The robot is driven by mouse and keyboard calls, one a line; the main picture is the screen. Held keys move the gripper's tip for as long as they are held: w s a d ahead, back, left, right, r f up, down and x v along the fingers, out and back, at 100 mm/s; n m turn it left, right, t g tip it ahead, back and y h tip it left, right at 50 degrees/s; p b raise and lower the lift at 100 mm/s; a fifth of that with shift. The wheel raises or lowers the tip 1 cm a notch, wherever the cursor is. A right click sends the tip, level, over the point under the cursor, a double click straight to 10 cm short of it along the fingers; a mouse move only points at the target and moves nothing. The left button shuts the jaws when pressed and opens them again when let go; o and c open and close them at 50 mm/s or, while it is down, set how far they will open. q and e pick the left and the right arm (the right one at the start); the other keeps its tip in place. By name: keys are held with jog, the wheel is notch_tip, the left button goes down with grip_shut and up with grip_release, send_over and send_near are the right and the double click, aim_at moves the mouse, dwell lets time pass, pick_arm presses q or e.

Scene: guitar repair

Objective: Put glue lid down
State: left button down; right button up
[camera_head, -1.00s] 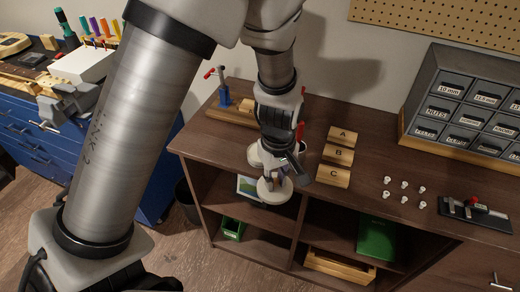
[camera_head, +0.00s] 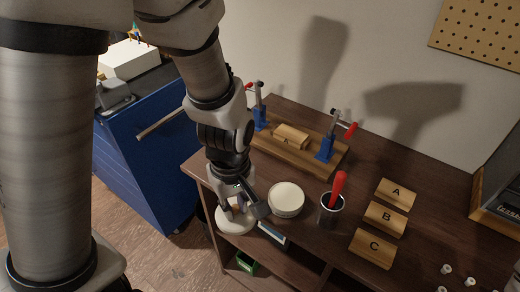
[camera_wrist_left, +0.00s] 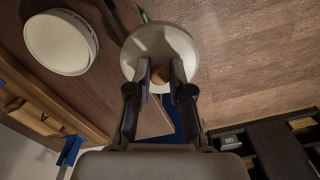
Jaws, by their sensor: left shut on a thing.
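My left gripper (camera_head: 232,204) is shut on the round, pale glue lid (camera_head: 234,221) near the left front edge of the bench. In the left wrist view, the gripper (camera_wrist_left: 161,78) pinches the brown knob in the middle of the lid (camera_wrist_left: 143,38). The lid appears held above the bench edge, with floor behind part of it; I cannot tell its exact height. The round, cream glue pot (camera_head: 286,197) stands on the bench just right of the lid, apart from it. The pot also shows at upper left in the left wrist view (camera_wrist_left: 58,42). My right gripper is out of view.
A dark cup (camera_head: 331,212) with a red-handled tool stands right of the pot. Wooden blocks A, B and C (camera_head: 384,216) lie further right. A wooden board with blue clamps (camera_head: 326,148) is behind. Some bare bench lies between the board and the pot.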

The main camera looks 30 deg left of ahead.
pick_arm(q)
jog(key=w, duration=0.2)
jog(key=w+a, duration=0.1)
jog(key=shift+w+a+f, duration=0.2)
jog(key=shift+w, duration=0.2)
jog(key=w+a, duration=0.1)
jog(key=w, duration=0.2)
jog(key=w+a, duration=0.1)
jog(key=w, duration=0.1)
jog(key=w+a+p, duration=0.1)
jog(key=w, duration=0.2)
jog(key=shift+w+a+f, duration=0.35)
jog(key=shift+a+f, duration=0.05)
jog(key=f, duration=0.3)
jog(key=shift+w+a, duration=0.1)
jog(key=shift+w, duration=0.15)
jog(key=shift+f, duration=0.3)
jog(key=shift+w+f, duration=0.1)
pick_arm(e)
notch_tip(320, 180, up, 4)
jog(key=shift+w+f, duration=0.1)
pick_arm(q)
jog(key=shift+f, duration=0.1)
jog(key=c, duration=1.1)
grip_release()
jog(key=shift+o, duration=0.2)
